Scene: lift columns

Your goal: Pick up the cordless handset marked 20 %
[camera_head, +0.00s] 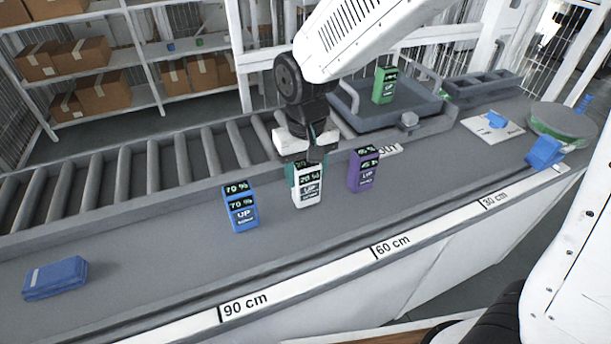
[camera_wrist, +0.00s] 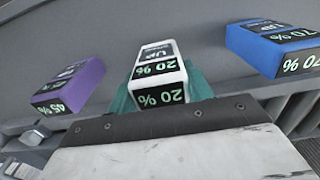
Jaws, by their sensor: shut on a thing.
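The white cordless handset marked 20 % (camera_head: 308,189) stands upright on the grey counter, between a blue and a purple handset. It also shows in the wrist view (camera_wrist: 158,75), with its 20 % labels facing the camera. My gripper (camera_head: 306,160) is over its top from above, with green finger pads on both sides of it. The wrist view shows the green fingers (camera_wrist: 120,101) pressed against the handset's sides. The gripper is shut on the white handset. Its lower end appears to be at the counter, but I cannot tell whether it touches.
A blue handset marked 70 % (camera_head: 240,207) stands close on the left, and a purple one (camera_head: 362,169) close on the right. A green handset (camera_head: 384,85) stands in a dark tray behind. A blue object (camera_head: 55,278) lies at far left. Rollers (camera_head: 150,170) run behind the counter.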

